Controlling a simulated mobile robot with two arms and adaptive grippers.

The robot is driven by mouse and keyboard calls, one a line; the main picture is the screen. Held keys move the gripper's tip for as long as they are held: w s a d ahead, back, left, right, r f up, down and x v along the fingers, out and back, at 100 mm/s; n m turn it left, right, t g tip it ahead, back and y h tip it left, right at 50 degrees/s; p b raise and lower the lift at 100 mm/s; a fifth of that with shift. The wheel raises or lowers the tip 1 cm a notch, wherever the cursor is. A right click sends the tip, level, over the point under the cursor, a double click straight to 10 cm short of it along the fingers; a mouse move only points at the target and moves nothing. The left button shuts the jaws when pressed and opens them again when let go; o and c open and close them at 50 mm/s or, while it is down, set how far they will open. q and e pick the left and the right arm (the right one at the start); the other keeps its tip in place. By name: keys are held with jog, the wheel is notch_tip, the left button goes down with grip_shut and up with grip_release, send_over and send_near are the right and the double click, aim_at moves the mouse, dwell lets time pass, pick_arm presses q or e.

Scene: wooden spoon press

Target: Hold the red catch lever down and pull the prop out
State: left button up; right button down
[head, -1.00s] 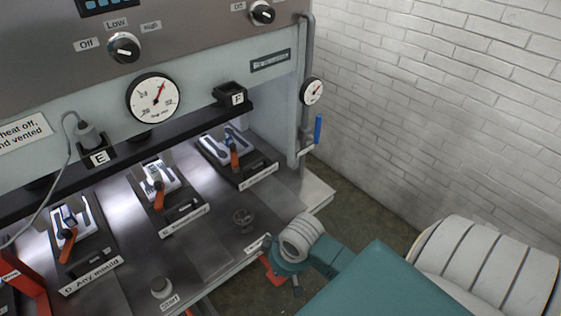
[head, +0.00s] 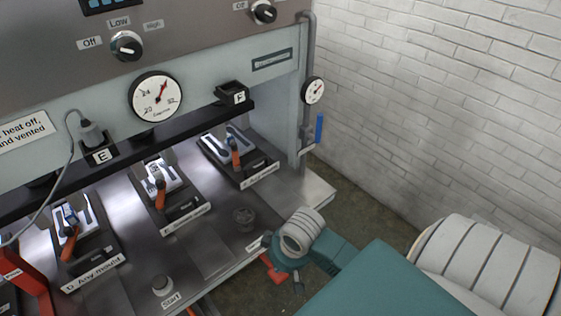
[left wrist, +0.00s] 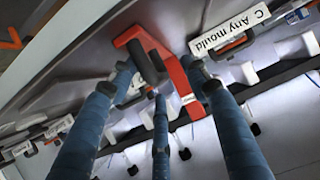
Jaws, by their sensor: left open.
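In the left wrist view my left gripper (left wrist: 163,86) is open, its blue fingers spread around a red bracket-like part (left wrist: 172,80) with a dark grey bar (left wrist: 146,62) across it. I cannot tell whether the fingers touch it. A red frame (head: 32,285) shows at the lower left edge of the head view, partly cut off. A small red lever-like part (head: 272,268) shows by the press's front edge, beside the end of my right arm; I cannot tell which red part is the catch lever. The prop is not clearly identifiable.
Several moulds with orange handles, such as the one on the right (head: 232,150), sit on the metal press bed (head: 215,245). A "C Any mould" label (left wrist: 230,30) lies close to the left fingers. A pipe with a blue valve handle (head: 319,128) stands by the brick wall.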

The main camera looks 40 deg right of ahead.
pick_arm(q)
jog(key=s+r, duration=0.4)
jog(key=r, duration=0.1)
jog(key=shift+r, duration=0.35)
pick_arm(e)
jog(key=shift+s, duration=0.1)
dwell(0.4)
